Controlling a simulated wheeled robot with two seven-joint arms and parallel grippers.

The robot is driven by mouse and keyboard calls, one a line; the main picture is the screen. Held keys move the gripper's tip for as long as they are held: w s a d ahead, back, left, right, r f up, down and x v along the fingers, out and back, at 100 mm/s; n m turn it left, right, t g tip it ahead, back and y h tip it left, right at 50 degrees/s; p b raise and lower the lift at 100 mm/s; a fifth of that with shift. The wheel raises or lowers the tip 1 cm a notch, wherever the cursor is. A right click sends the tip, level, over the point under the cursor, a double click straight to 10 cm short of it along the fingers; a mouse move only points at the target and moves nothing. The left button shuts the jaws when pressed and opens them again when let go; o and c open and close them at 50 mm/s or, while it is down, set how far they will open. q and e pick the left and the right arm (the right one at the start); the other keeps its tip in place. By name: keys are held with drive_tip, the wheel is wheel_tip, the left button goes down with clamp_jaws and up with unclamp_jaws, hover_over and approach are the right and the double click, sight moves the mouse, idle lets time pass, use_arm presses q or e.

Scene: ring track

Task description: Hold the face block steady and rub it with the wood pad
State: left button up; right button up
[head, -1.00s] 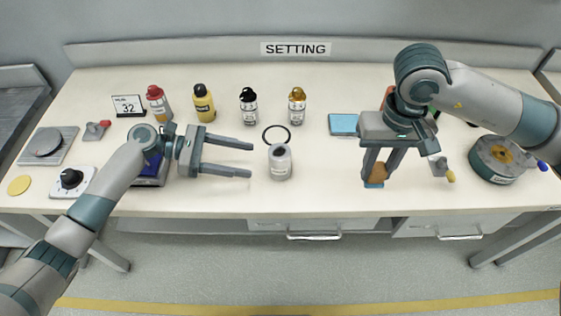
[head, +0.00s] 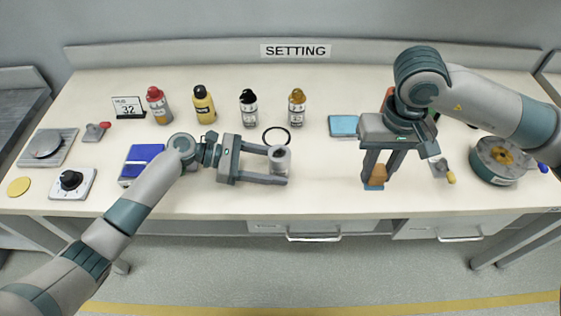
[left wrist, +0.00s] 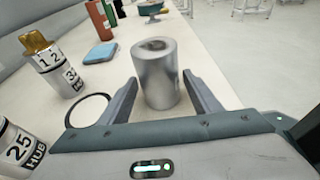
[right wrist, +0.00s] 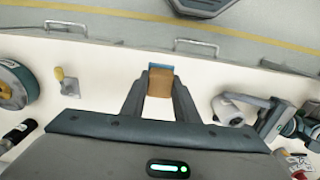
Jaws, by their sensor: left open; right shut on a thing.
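The face block (head: 280,158) is a silver-grey upright cylinder with a dark patch on its top, standing on the table near the front middle. My left gripper (head: 284,166) is open with one finger on each side of the block. In the left wrist view the block (left wrist: 159,78) stands between the fingers, with a gap showing on each side. My right gripper (head: 376,182) is shut on the wood pad (head: 377,175), a brown block with a blue face, to the right of the face block. The pad also shows between the fingers in the right wrist view (right wrist: 160,85).
A black ring (head: 276,136) lies just behind the face block. Several bottles stand in a row at the back, including a black-capped one (head: 249,108). A light blue pad (head: 343,125) lies behind and left of my right gripper. The table between the two grippers is clear.

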use_arm(q)
drive_tip(key=shift+c, duration=0.4)
drive_tip(key=c, duration=0.6)
use_arm(e)
drive_tip(key=shift+w+a, duration=0.1)
drive_tip(key=w+a+r, duration=0.2)
drive_tip(key=w+a, duration=0.4)
drive_tip(key=a, duration=0.4)
drive_tip(key=w+a+r, duration=0.3)
drive_tip(key=w+a, duration=0.4)
drive_tip(key=a, duration=0.3)
drive_tip(key=shift+r, duration=0.25)
drive_tip(key=shift+a, duration=0.1)
